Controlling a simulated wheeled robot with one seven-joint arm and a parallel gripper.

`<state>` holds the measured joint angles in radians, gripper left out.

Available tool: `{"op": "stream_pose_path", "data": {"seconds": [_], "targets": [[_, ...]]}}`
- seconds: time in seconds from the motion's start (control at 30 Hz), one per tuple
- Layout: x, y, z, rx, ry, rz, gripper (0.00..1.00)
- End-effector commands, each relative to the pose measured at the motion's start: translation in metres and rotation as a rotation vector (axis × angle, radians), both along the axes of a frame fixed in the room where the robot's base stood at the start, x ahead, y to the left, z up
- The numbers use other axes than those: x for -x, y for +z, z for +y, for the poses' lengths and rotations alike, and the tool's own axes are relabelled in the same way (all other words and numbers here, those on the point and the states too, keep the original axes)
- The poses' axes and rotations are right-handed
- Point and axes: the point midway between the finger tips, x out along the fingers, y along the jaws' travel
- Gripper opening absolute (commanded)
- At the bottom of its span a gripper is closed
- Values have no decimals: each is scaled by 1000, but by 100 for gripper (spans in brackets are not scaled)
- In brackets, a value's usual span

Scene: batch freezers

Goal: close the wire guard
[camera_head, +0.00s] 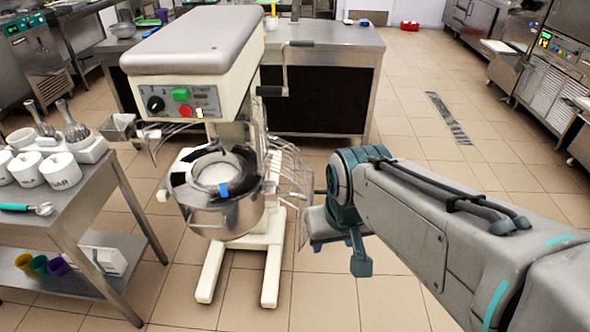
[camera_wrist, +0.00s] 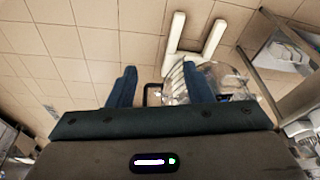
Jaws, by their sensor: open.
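The mixer (camera_head: 190,55) stands on white legs with a steel bowl (camera_head: 225,212) under its head. The wire guard (camera_head: 290,172) is swung open, with wire bars spread to the right of the bowl and more wires at the left. My gripper (camera_head: 334,242) is open and empty, just right of the guard's right-hand wires, with its fingers low. In the wrist view my gripper (camera_wrist: 160,84) has its two fingers apart. The bowl and guard wires (camera_wrist: 188,82) lie behind and beside the right finger there. Whether a finger touches the guard, I cannot tell.
A steel table (camera_head: 75,190) with white canisters (camera_head: 60,170) stands left of the mixer. A counter (camera_head: 330,50) is behind it. A crank handle (camera_head: 285,70) sticks out of the mixer's right side.

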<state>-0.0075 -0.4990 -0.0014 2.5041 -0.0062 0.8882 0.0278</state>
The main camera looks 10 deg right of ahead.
Motion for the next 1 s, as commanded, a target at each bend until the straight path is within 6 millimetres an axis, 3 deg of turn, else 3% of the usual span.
{"op": "stream_pose_path", "data": {"seconds": [0.03,0.17,0.27,0.6,0.8,1.0], "targets": [[0,0,0,0,0,0,35],[-7,6,-2,-7,-28,16,0],[-23,18,-8,-25,-90,55,0],[-109,53,-44,-129,-426,267,0],[-158,56,-76,-196,-622,395,0],[-195,48,-110,-257,-788,509,0]]}}
